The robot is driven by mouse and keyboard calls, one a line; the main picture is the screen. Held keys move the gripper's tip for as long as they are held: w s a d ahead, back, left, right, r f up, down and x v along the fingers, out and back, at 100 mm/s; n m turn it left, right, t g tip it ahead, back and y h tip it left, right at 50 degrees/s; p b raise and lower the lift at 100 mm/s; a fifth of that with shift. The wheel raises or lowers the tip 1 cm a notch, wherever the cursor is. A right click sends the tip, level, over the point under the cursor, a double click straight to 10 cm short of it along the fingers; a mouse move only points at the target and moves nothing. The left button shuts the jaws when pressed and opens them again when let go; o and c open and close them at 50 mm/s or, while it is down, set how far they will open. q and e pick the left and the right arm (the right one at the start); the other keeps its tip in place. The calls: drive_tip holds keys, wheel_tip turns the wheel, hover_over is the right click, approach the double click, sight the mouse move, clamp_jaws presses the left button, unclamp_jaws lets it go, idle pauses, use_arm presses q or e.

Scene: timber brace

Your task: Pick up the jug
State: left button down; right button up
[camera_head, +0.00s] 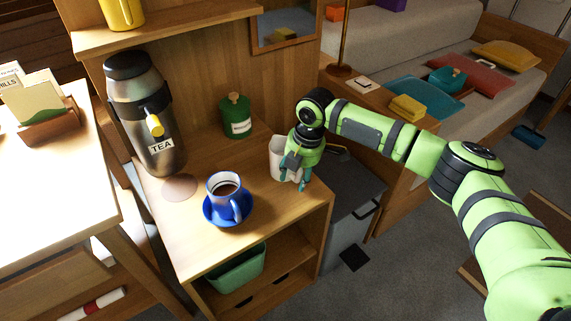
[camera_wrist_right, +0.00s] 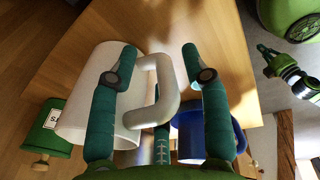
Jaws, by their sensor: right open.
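The white jug (camera_head: 277,160) stands on the wooden cabinet top (camera_head: 258,215), near its right edge. My right gripper (camera_head: 293,180) is at the jug's right side and partly hides it in the head view. In the right wrist view the jug (camera_wrist_right: 88,105) is tilted across the picture, with its white handle (camera_wrist_right: 166,88) between the two open teal fingers of my right gripper (camera_wrist_right: 158,52). The fingers are spread on both sides of the handle, and I cannot tell whether either touches it. My left gripper is not seen in the head view.
A blue mug (camera_head: 239,203) of dark drink stands on a blue saucer, left of the jug. A TEA dispenser (camera_head: 150,120) and a green canister (camera_head: 235,118) stand behind. A shelf (camera_head: 180,28) overhangs the back. A grey bin (camera_head: 350,205) stands right of the cabinet.

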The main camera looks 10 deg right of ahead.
drive_tip(key=shift+w+a+f, duration=0.1)
drive_tip(key=shift+f, duration=0.5)
clamp_jaws()
drive_tip(key=shift+r, duration=0.1)
drive_tip(key=shift+r, duration=0.4)
wheel_tip(320, 180, up, 4)
drive_tip(key=shift+f+p, duration=0.1)
drive_tip(key=shift+p, duration=0.3)
drive_tip(key=s+d+r+p, duration=0.1)
drive_tip(key=s+d+r, duration=0.5)
drive_tip(key=s, duration=0.3)
drive_tip(key=shift+s+d+r, duration=0.2)
drive_tip(key=shift+s+d, duration=0.1)
